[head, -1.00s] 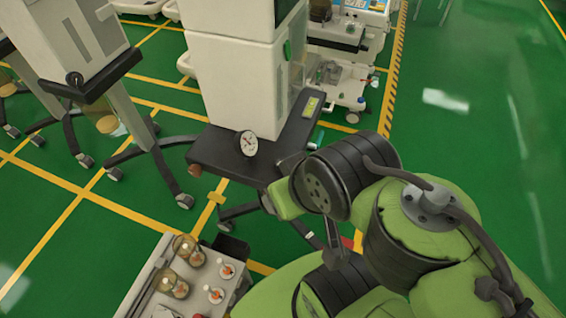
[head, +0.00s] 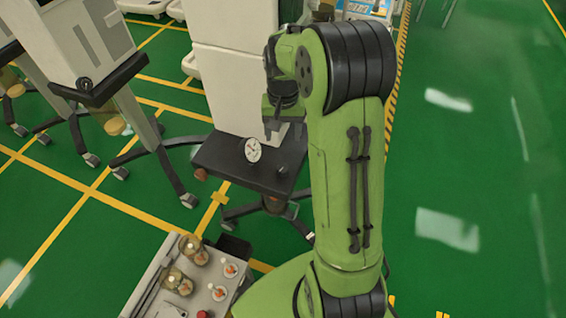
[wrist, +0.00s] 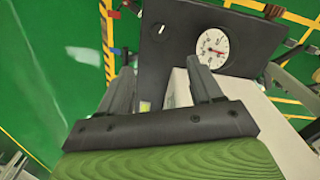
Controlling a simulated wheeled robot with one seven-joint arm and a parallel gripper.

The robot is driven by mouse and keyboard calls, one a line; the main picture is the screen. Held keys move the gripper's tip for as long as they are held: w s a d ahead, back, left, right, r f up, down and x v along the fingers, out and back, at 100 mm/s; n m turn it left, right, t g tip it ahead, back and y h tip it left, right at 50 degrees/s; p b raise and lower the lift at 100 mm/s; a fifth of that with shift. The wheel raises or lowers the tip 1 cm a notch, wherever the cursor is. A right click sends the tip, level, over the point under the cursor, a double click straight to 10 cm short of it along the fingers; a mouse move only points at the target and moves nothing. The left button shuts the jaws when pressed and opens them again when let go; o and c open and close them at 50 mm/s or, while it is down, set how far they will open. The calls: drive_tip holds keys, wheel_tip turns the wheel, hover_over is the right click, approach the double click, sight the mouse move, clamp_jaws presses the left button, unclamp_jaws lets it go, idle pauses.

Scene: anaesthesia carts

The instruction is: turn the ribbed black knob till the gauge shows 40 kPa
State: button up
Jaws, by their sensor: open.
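The round white gauge (head: 252,150) stands on the dark shelf (head: 225,158) of a cart. In the wrist view the gauge (wrist: 213,48) has a small red needle; its figures are too small to read. The black knob (wrist: 158,37) with a white mark is left of the gauge in the wrist view; its ribs cannot be made out. In the head view it is a small dark shape (head: 281,171) right of the gauge. My gripper (head: 284,133) is open and empty above the shelf, apart from the knob. In the wrist view the knob lies beyond the two fingertips (wrist: 160,66).
The cart's white body (head: 232,85) rises behind the shelf, close to my gripper. A tray cart (head: 150,272) with jars and small bottles stands in front. Another grey cart (head: 88,45) is at the left. Green floor (head: 480,150) is clear at the right.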

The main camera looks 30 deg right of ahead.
sight(283, 167)
wheel_tip(283, 167, down, 15)
drive_tip(key=shift+r+b, duration=0.15)
drive_tip(key=shift+b, duration=0.95)
drive_tip(key=c, duration=1.1)
drive_tip(key=shift+o, duration=0.2)
drive_tip(key=shift+m, duration=0.5)
drive_tip(key=o, duration=1.1)
drive_tip(key=shift+c, duration=0.2)
drive_tip(key=shift+r, duration=0.1)
